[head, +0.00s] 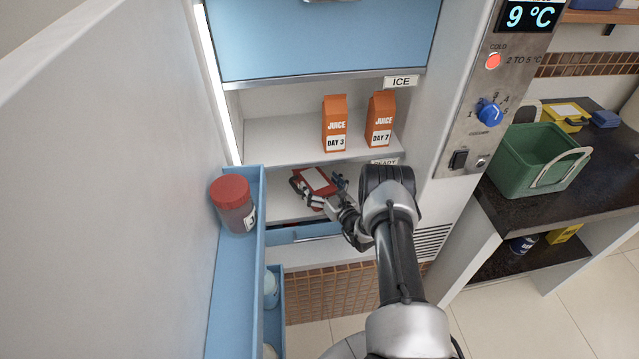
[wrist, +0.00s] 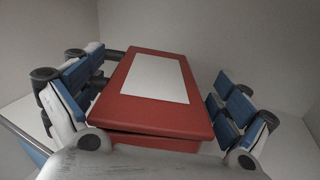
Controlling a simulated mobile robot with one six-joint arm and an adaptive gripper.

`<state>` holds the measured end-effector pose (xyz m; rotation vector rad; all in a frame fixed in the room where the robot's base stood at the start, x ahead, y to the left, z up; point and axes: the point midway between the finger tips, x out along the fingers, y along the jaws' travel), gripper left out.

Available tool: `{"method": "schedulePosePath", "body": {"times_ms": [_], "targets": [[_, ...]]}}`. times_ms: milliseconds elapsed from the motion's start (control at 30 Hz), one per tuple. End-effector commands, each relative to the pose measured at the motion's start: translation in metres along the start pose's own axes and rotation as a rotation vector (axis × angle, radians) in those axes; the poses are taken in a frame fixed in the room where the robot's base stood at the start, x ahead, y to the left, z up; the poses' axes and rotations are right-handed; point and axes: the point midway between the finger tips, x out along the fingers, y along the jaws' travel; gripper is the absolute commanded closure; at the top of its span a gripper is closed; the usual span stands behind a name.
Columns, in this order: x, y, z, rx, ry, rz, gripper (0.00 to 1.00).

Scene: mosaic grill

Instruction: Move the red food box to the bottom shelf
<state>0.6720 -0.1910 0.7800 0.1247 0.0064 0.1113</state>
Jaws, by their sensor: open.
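The red food box (head: 316,179), with a white label on its lid, sits on the lower white shelf (head: 283,207) of the open fridge, below the juice shelf. In the wrist view the red box (wrist: 150,118) fills the middle, its lid facing up. My gripper (head: 322,187) is open and reaches in at the box. In the wrist view my gripper (wrist: 160,80) has one blue-padded finger on each side of the box. A gap shows at the right finger; whether the left finger touches the box is unclear.
Two orange juice cartons (head: 335,124) (head: 380,120) stand on the shelf above. A blue bin edge (head: 300,233) shows below the box's shelf. The open door on the left carries blue racks (head: 240,272) with a red-lidded jar (head: 233,204). A green basket (head: 540,160) stands on the right counter.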

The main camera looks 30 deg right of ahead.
Motion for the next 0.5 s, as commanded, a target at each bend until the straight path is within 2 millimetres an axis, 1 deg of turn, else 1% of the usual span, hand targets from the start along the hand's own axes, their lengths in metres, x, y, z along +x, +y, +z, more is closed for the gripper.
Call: {"method": "schedulePosePath", "body": {"times_ms": [200,300,367,467,500], "targets": [[0.0,0.001,0.0,0.0,0.0,0.001,0.04],[0.0,0.001,0.004,0.0,0.0,0.001,0.04],[-0.007,0.0,0.004,0.002,0.002,-0.001,0.04],[-0.026,0.0,0.004,0.003,0.003,-0.003,0.04],[-0.035,0.0,0.005,0.004,0.004,-0.003,0.04]]}}
